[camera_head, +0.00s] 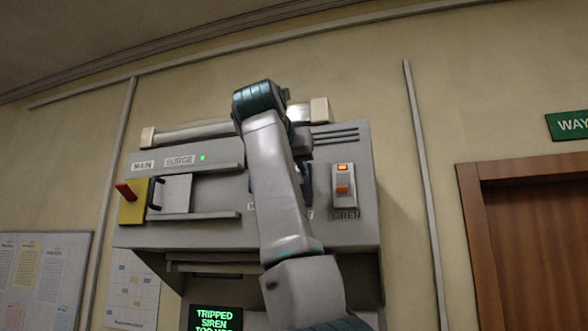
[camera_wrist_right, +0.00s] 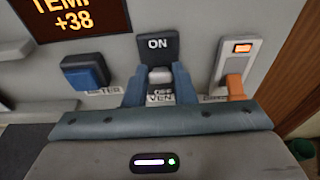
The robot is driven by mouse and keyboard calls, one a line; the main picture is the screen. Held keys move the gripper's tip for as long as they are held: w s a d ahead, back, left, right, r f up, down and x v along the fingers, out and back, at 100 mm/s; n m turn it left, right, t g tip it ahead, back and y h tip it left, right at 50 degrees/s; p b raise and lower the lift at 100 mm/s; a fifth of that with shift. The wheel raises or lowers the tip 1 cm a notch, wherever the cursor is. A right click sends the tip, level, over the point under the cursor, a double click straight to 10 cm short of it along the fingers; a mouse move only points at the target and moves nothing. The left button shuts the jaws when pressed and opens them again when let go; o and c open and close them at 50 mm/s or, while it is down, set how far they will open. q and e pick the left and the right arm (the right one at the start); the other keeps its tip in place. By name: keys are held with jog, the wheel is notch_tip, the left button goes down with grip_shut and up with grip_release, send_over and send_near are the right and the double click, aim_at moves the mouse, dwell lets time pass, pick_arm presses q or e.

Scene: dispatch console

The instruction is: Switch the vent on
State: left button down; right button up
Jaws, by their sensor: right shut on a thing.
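The vent switch (camera_wrist_right: 160,75) is a pale grey lever on a dark plate in the right wrist view. ON is printed above it, and an OFF mark and a VENT label below are partly covered. My right gripper (camera_wrist_right: 159,79) is shut on the lever, with a blue finger on each side. I cannot tell for sure whether the lever is up or down. In the head view my right arm crosses the console (camera_head: 220,233) and hides the vent switch and most of the gripper. My left gripper is in neither view.
Right of the vent is the siren switch (camera_wrist_right: 234,88), orange, under a lit lamp. Left of it is a blue switch (camera_wrist_right: 85,73) below a TEMP +38 display (camera_wrist_right: 72,20). A red lever (camera_head: 126,191) and a green-text screen (camera_head: 214,318) show in the head view.

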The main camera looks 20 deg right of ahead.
jog(key=o, duration=1)
jog(key=b+v, duration=0.3)
jog(key=v, duration=0.7)
jog(key=shift+s+a+r, duration=0.1)
jog(key=shift+s+a, duration=0.05)
jog(key=shift+s, duration=0.15)
jog(key=shift+w, duration=0.1)
